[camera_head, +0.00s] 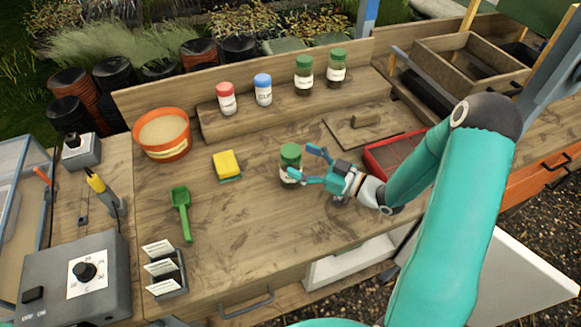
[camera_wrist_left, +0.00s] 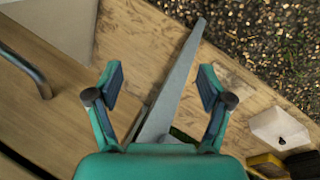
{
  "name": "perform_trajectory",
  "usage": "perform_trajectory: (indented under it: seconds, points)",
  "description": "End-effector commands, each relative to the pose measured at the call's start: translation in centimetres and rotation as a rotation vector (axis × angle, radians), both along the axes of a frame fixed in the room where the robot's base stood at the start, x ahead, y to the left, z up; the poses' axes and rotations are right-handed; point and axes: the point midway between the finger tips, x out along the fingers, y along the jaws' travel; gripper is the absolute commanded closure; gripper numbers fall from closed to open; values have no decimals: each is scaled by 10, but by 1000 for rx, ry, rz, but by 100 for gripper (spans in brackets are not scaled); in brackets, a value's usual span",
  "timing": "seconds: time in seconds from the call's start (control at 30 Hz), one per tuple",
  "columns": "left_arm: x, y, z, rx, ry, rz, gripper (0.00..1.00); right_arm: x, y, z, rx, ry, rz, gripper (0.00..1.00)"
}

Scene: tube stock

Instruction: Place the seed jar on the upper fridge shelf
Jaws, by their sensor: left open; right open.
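A glass jar with a green lid and pale label (camera_head: 290,157) stands upright on the bench near its middle; its label is too small to read. My right gripper (camera_head: 303,162) is open at the jar's right side, with its fingertips close to it; I cannot tell whether they touch. The white fridge (camera_head: 352,262) sits below the bench front, its door (camera_head: 525,285) swung open at the lower right; its shelves are mostly hidden by my right arm and the bench. My left gripper (camera_wrist_left: 160,85) is open and empty in the left wrist view, above a wooden surface.
Two more green-lidded jars (camera_head: 304,76), a red-capped bottle (camera_head: 227,98) and a blue-capped bottle (camera_head: 263,90) stand on the raised back ledge. A yellow sponge (camera_head: 227,164), green scoop (camera_head: 181,210) and orange pot (camera_head: 162,136) lie left. A red tray (camera_head: 385,160) is right.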

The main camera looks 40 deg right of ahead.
Motion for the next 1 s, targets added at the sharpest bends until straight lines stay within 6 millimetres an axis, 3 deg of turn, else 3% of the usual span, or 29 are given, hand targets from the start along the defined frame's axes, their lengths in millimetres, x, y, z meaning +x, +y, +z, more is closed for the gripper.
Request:
perform_trajectory:
  seconds: [0.2, 0.5, 1.0]
  points:
    - [0, 0, 11, 0, 0, 0, 20, 25, 13, 2, 0, -1, 4, 18]
    - [0, 0, 11, 0, 0, 0, 20, 29, 13, 0, 0, 0, -1, 19]
    - [0, 0, 11, 0, 0, 0, 20, 28, 13, -1, 1, 4, -1, 100]
